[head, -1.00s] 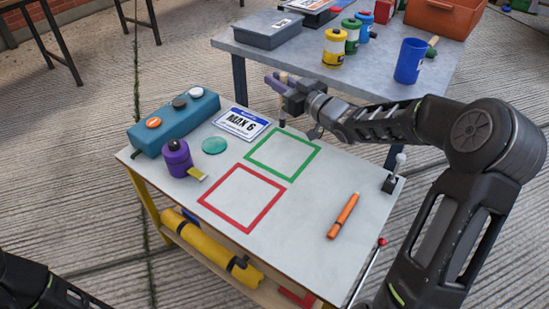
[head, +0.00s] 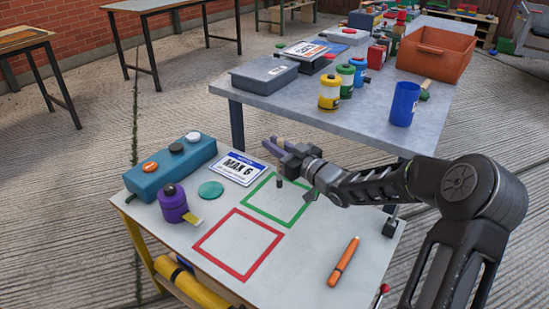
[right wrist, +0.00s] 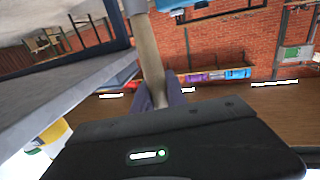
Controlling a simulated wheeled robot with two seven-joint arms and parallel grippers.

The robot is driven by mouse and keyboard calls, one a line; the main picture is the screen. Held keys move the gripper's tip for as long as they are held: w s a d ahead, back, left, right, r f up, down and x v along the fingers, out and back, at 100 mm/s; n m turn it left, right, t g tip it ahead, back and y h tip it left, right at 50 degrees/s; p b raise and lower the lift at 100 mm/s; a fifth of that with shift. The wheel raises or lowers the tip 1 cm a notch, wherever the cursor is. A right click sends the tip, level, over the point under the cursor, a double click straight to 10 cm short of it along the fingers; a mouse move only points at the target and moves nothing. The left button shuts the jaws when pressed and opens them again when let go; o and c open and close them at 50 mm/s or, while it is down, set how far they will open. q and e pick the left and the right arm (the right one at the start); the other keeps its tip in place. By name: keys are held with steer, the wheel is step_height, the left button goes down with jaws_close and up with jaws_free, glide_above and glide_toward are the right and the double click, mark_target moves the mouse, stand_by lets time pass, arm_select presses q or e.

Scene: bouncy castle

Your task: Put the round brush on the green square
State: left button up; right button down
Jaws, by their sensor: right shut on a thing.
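My right gripper (head: 276,147) is shut on the round brush (head: 279,170). The brush hangs roughly upright with its dark end down, in line with the far-left part of the green square (head: 249,208). I cannot tell whether that end touches the table. In the right wrist view, the wooden handle (right wrist: 149,60) stands between the purple-grey fingers (right wrist: 162,97); the brush's lower end is hidden there. The green square is an outline on the white tabletop, partly covered by my right gripper and arm. My left gripper is not in view.
A red square outline (head: 207,246) lies nearer, left of an orange marker (head: 343,262). A purple tape measure (head: 173,204), teal disc (head: 210,190), number plate (head: 238,168) and teal button box (head: 172,164) stand left. A higher grey table (head: 300,108) with cans stands behind.

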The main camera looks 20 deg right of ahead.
steer(key=shift+f+b, duration=0.5)
steer(key=shift+f, duration=1.35)
steer(key=shift+f, duration=0.2)
steer(key=c, duration=1.3)
jaws_free()
steer(key=shift+c, duration=0.2)
steer(key=p+v, duration=0.2)
steer(key=v, duration=1)
steer(key=shift+r, duration=0.2)
